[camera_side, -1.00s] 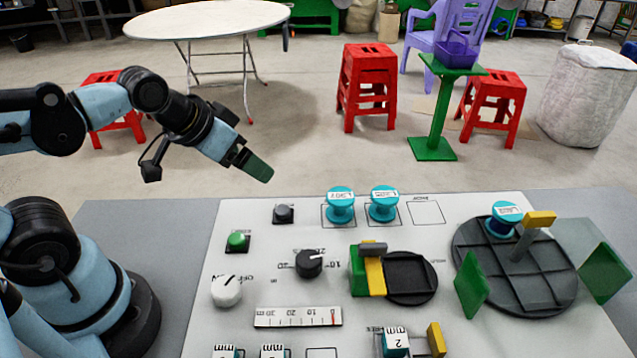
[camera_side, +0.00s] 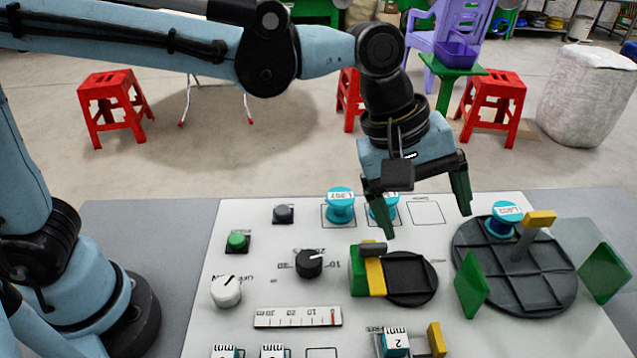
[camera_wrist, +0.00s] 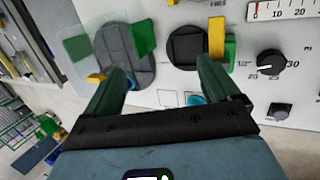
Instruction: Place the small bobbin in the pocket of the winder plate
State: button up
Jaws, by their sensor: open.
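My gripper (camera_side: 428,223) is open and empty above the back of the white board; its fingers also show in the wrist view (camera_wrist: 161,68). Two teal bobbins stand in marked squares: one (camera_side: 340,205) in clear view, another (camera_side: 384,208) partly hidden by a finger. A bit of teal (camera_wrist: 195,99) shows beside the right finger in the wrist view. A third bobbin (camera_side: 503,220), with dark blue winding, stands at the back of the large dark ribbed plate (camera_side: 520,290). A smaller black round plate (camera_side: 411,278) lies to its left. Which bobbin is the small one, I cannot tell.
Green flaps (camera_side: 472,285) flank the large plate, and a yellow-topped grey post (camera_side: 539,219) rises from it. A green and yellow block (camera_side: 366,272) with a grey bar borders the small plate. An outlined square (camera_side: 426,212) is empty. Knobs and a scale occupy the left.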

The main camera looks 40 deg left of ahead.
jog(key=s+d+f+n+g, duration=0.25)
jog(key=s+d, duration=0.25)
jog(key=d, duration=0.5)
jog(key=s+d+f+n+g, duration=0.1)
jog(key=s+d+f+n, duration=0.2)
jog(key=d, duration=0.6)
jog(key=shift+m, duration=0.25)
jog(key=x, duration=0.3)
jog(key=s+x, duration=0.1)
jog(key=x, duration=0.3)
jog(key=shift+s+d+f, duration=0.1)
jog(key=shift+s, duration=0.05)
jog(key=shift+g, duration=0.25)
jog(key=shift+x, duration=2.6)
jog(key=shift+s+d, duration=0.1)
jog(key=shift+d, duration=0.05)
jog(key=shift+c, duration=0.3)
jog(key=c, duration=1.1)
jog(key=shift+c, duration=0.2)
